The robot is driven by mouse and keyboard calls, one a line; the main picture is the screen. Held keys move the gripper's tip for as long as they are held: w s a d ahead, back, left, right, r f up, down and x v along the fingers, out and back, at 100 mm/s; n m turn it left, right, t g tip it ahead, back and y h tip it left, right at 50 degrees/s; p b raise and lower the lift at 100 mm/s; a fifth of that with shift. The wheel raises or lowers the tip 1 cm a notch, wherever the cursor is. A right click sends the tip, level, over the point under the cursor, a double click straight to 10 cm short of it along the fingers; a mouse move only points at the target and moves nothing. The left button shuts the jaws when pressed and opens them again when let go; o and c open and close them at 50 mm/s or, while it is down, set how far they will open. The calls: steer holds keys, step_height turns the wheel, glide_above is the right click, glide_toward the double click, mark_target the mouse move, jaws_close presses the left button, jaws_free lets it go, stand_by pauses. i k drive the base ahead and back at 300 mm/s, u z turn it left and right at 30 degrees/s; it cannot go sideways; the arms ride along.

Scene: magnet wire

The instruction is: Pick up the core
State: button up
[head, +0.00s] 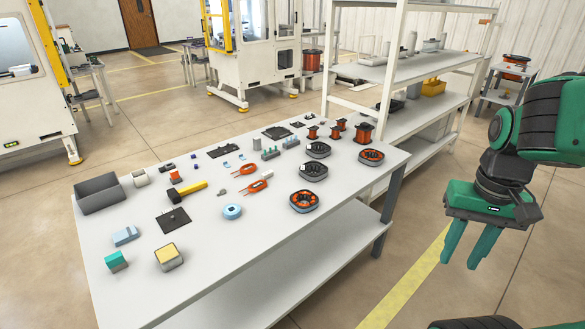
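Several dark ring-shaped cores sit on the right half of the grey table (240,262). Two show little or no copper: one ring (317,154) towards the back and one ring (313,176) just in front of it. Two others show orange copper windings: a wound ring (304,209) near the front edge and a wound ring (371,158) near the right end. I cannot tell which one the task means. My gripper (460,265) hangs to the right of the table, over the floor, with its green fingers pointing down. The fingers are apart with nothing between them.
Copper wire spools (364,132) stand near the table's back right corner.

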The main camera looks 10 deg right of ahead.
mark_target(325, 150)
steer(key=i, duration=0.9)
steer(key=z, duration=0.1)
